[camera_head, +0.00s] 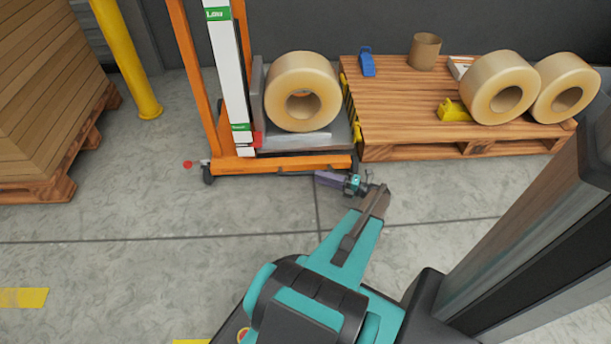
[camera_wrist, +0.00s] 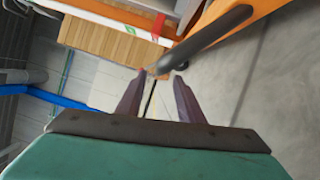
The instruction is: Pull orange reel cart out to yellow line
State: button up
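The orange reel cart (camera_head: 285,163) stands on the floor in the head view, with tall orange posts at its left and a large tan reel (camera_head: 303,68) on its platform. My gripper (camera_head: 322,178) appears just in front of the cart's base, fingers pointing left. In the wrist view the two dark purple fingers (camera_wrist: 160,76) are apart. A dark handle-like bar (camera_wrist: 215,33) runs by their tips. I cannot tell whether it touches them. Orange cart parts (camera_wrist: 245,14) show behind the bar. Broken yellow floor marking (camera_head: 22,298) lies at the lower left.
A wooden pallet (camera_head: 400,97) with more reels and small items stands close to the cart's right side. A yellow post (camera_head: 128,58) and a pallet of stacked boards (camera_head: 45,85) are at the left. The floor between them and my base is clear.

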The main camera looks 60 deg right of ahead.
aim_at(306, 172)
jog(key=b+x, duration=0.2)
jog(key=x, duration=0.5)
jog(key=shift+w, duration=0.15)
grip_shut()
